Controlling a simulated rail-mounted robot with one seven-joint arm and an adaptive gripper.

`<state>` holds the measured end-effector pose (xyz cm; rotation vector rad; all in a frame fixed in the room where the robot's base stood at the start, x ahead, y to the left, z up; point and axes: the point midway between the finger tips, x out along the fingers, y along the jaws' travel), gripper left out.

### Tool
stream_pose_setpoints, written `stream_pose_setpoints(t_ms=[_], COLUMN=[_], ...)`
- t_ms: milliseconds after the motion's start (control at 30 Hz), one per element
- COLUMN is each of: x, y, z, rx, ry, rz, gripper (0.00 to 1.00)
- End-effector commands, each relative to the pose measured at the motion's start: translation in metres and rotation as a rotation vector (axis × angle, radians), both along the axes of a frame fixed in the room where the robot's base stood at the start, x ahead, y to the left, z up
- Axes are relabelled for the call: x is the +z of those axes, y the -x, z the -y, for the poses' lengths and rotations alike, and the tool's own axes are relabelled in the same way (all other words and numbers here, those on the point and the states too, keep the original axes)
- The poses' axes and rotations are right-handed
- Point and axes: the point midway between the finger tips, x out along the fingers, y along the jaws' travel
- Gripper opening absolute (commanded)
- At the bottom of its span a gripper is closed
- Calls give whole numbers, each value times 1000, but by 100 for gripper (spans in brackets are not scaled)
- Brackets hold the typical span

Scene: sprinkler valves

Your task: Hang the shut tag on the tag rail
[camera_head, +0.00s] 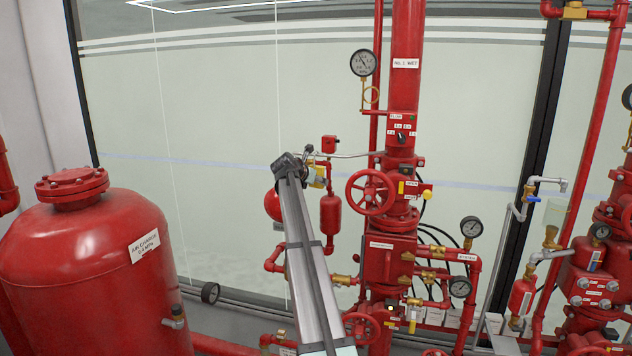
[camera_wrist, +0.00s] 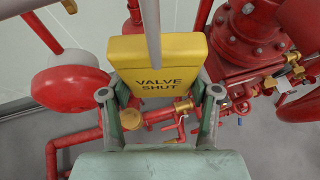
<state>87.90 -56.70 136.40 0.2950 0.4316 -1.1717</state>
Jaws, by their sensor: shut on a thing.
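The yellow tag (camera_wrist: 185,52), lettered VALVE SHUT, is between the fingers of my gripper (camera_wrist: 160,95) in the wrist view, its lettering facing the camera. My gripper is shut on it. In the head view, my gripper (camera_head: 308,162) and a bit of the yellow tag (camera_head: 320,172) show small, left of the red riser. A thin grey rail (camera_head: 350,156) runs left from the riser to near the tag. In the wrist view a grey rod (camera_wrist: 151,25) comes down from the top, overlapping the tag's upper part. I cannot tell whether they touch.
A red handwheel (camera_head: 371,192) and pressure gauge (camera_head: 363,63) are on the riser. A small red cylinder (camera_head: 330,213) is just below my gripper. A large red tank (camera_head: 90,270) stands at the left. The pale wall panel between tank and gripper is clear.

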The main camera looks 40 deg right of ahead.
Motion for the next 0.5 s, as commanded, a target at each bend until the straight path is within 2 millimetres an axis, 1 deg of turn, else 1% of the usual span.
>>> stream_pose_setpoints(t_ms=[33, 67, 100, 133, 500], x=[-4, -4, -4, -4, -2], y=[1, 1, 1, 1, 1], z=[-1, -1, -1, -1, -2], rx=[-2, -2, -2, -2, -1], ry=[-6, -6, -6, -6, -4], rz=[-3, -3, -3, -2, -2], gripper=[28, 68, 82, 90, 90])
